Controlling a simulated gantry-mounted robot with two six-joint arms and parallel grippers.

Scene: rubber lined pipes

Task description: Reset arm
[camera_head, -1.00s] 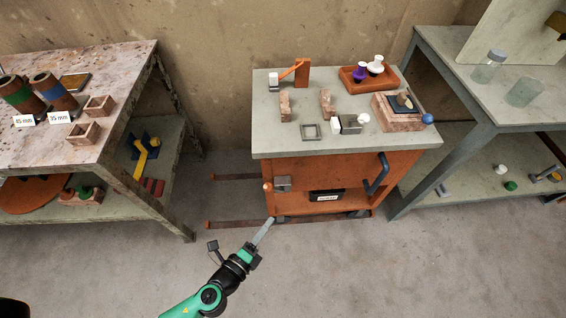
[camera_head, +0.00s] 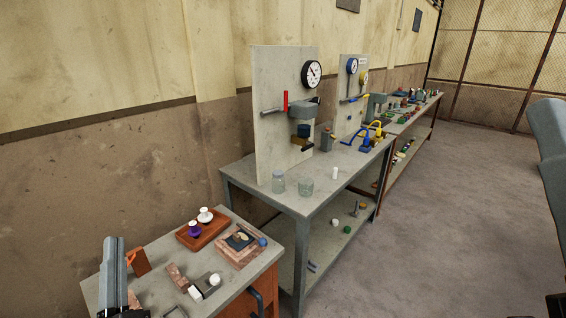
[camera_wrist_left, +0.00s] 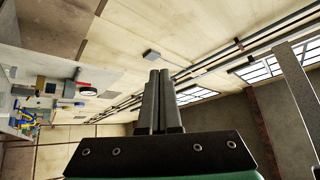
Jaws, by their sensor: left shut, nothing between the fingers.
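My left gripper (camera_head: 114,240) stands at the lower left of the head view, pointing up, in front of the left part of the small orange cart's grey top (camera_head: 98,290). Its two grey fingers are together with nothing between them. In the left wrist view the fingers (camera_wrist_left: 159,74) also lie side by side, shut, with wall and windows behind them.
The cart carries an orange tray (camera_head: 185,240) with a purple and a white piece, and several blocks. A grey workbench (camera_head: 232,180) with an upright gauge panel (camera_head: 262,120) and glass jars stands beyond it. The floor (camera_head: 450,230) to the right is clear.

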